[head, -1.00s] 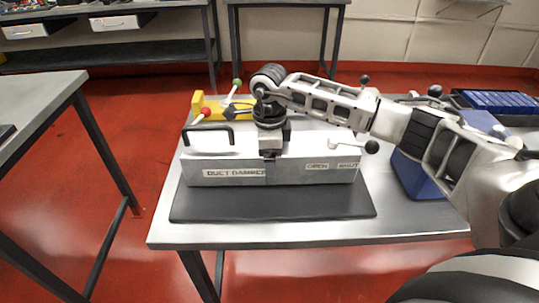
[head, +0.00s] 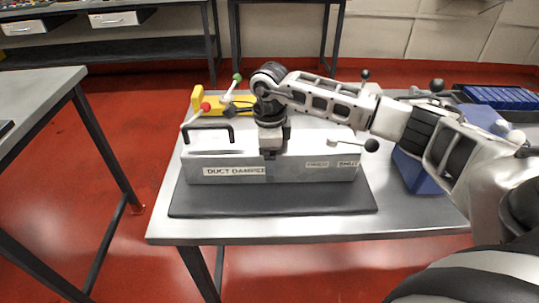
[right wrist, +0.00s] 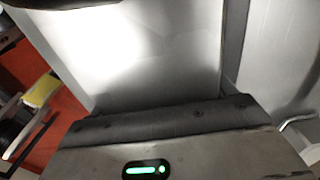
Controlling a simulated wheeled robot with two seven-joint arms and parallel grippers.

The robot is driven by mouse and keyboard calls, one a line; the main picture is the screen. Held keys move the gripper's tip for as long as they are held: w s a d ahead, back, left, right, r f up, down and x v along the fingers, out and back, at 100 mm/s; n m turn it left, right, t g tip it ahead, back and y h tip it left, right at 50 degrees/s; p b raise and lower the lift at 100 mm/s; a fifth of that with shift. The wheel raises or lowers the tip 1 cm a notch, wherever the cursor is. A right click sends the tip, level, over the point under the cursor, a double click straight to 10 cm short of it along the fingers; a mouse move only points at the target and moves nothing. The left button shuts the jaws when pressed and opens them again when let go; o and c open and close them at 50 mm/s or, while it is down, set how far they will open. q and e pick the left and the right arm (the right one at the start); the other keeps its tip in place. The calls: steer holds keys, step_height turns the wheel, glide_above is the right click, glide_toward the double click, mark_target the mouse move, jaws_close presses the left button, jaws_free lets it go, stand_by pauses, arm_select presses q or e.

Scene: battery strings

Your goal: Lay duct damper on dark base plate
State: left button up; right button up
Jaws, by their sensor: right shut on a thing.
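The duct damper (head: 215,172) is a long grey box with a "DUCT DAMPER" label, a black handle (head: 208,129) on its top left and a black-knobbed lever (head: 355,144) at its right. It appears level over the dark base plate (head: 270,202), whose front strip shows bare. I cannot tell whether its underside touches the plate. My right gripper (head: 269,154) points down, shut on the box's upper front wall near the middle. In the right wrist view, a pale grey surface (right wrist: 150,50) fills the middle, and the fingertips do not show. My left gripper is not in view.
A yellow device (head: 198,101) with red and green knobbed levers stands behind the damper. A blue block (head: 412,172) is to its right. A blue tray (head: 495,100) is at the back right. The steel table (head: 290,230) has a clear front strip.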

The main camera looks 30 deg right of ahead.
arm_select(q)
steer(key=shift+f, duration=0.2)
arm_select(e)
steer(key=shift+f, duration=0.1)
steer(key=o, duration=1.5)
steer(key=shift+o, duration=0.2)
steer(key=shift+f, duration=0.1)
arm_select(q)
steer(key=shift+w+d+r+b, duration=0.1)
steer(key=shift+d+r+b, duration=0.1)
steer(key=shift+b, duration=0.25)
arm_select(e)
step_height(320, 180, up, 16)
steer(key=shift+s, duration=0.1)
